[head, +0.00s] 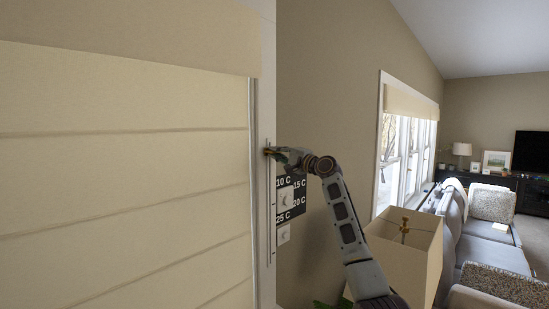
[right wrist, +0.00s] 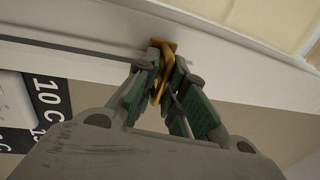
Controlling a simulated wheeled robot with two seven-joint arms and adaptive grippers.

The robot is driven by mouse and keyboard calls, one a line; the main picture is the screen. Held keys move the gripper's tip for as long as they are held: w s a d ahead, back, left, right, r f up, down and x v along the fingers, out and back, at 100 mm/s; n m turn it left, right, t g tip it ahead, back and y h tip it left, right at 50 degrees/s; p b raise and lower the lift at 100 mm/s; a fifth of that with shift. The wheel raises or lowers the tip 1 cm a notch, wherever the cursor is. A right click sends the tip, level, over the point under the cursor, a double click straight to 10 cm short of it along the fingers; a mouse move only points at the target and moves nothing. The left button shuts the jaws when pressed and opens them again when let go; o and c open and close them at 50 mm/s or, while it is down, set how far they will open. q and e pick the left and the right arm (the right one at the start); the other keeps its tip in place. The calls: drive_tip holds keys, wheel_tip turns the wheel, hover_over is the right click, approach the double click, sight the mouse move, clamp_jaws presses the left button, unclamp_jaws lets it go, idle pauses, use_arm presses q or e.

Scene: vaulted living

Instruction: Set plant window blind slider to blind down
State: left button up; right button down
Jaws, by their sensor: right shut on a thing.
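The cream blind (head: 125,180) with horizontal folds fills the left of the head view. Beside it, on the white frame strip, runs a thin upright slider track (head: 269,225); it also shows as a dark bar in the right wrist view (right wrist: 75,52). The brass slider knob (right wrist: 162,58) is near the track's top end. My right gripper (head: 273,152) is shut on this knob; its green-lined fingers (right wrist: 163,80) close around it in the right wrist view and partly hide it. My left gripper is not in view.
A black temperature panel (head: 291,184) with white dials sits just right of the track, close to my right arm. A lampshade (head: 408,245) stands lower right, with a grey sofa (head: 480,245) beyond. A second window (head: 405,150) is farther back.

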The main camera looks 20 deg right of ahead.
drive_tip(key=shift+s+r, duration=0.1)
drive_tip(key=shift+r, duration=0.55)
drive_tip(key=c, duration=1.9)
unclamp_jaws()
drive_tip(key=shift+d, duration=0.1)
drive_tip(key=o, duration=0.3)
drive_tip(key=shift+o, duration=0.2)
drive_tip(key=shift+f, duration=0.25)
drive_tip(key=shift+a, duration=0.2)
drive_tip(key=shift+d+f, duration=0.1)
drive_tip(key=v, duration=1.1)
drive_tip(key=shift+s+d, duration=0.15)
drive_tip(key=shift+s, duration=0.2)
